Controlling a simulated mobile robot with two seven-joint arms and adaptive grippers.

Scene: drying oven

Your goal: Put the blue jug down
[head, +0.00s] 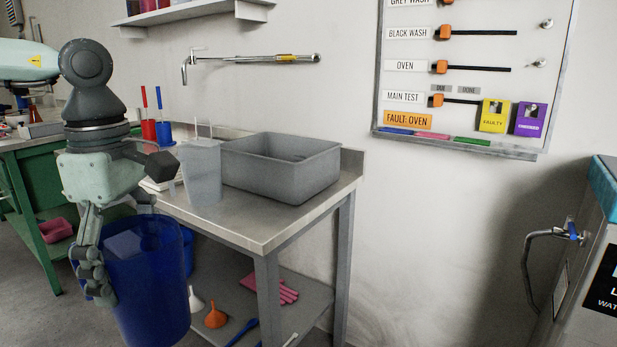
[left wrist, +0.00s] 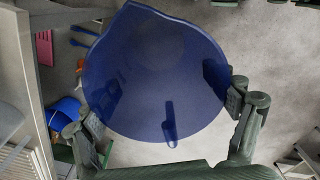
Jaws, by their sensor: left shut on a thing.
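The blue jug (head: 150,285) hangs upright in front of the left end of the steel bench, its rim below the bench top. Its base is near the bottom edge of the head view. My left gripper (head: 95,270) is shut on the jug, with fingers on its sides. In the left wrist view the jug (left wrist: 155,75) fills the middle, seen from above with its spout at the top. The fingers of my left gripper (left wrist: 165,110) press on opposite sides of it. The jug looks empty. My right gripper is in neither view.
The steel bench (head: 262,236) holds a grey basin (head: 275,172) and a translucent jug (head: 201,172). Its lower shelf holds funnels (head: 215,316) and pink gloves (head: 283,290). A green bench (head: 36,178) stands at left. Bare bench top shows at the front edge.

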